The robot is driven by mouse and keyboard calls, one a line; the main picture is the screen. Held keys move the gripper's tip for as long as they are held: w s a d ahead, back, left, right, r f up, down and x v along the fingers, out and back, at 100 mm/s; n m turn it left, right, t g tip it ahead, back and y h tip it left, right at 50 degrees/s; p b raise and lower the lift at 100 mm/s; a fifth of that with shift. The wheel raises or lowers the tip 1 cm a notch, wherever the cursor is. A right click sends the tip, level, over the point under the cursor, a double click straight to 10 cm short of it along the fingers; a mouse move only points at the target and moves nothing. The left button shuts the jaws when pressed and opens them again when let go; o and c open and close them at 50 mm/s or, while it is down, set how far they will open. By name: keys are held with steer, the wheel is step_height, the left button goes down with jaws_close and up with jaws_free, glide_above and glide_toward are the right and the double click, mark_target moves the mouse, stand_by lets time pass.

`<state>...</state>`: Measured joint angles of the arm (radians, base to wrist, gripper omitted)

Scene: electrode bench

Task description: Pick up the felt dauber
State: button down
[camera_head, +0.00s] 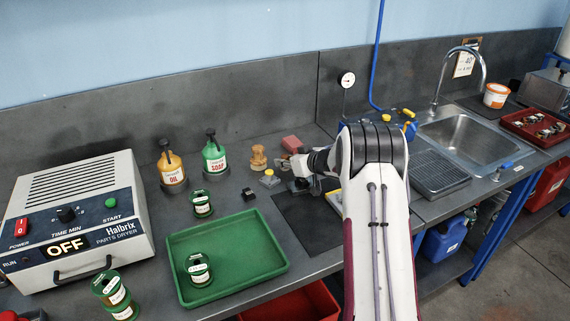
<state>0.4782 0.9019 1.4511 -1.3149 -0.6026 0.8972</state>
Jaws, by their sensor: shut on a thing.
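My gripper (292,164) is at the end of my arm, low over the back of the bench near the dark mat, and points left. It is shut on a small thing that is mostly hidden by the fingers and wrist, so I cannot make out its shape. I cannot pick out the felt dauber for certain in this view. A tan, wooden-looking piece (259,158) stands upright just left of the fingers, apart from them.
A green tray (228,262), soap bottle (214,158), oil bottle (171,170) and parts dryer (75,222) stand left; a sink (470,135) is right.

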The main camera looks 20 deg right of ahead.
mark_target(285, 155)
steer(key=shift+r, duration=4.95)
steer(key=shift+r, duration=0.1)
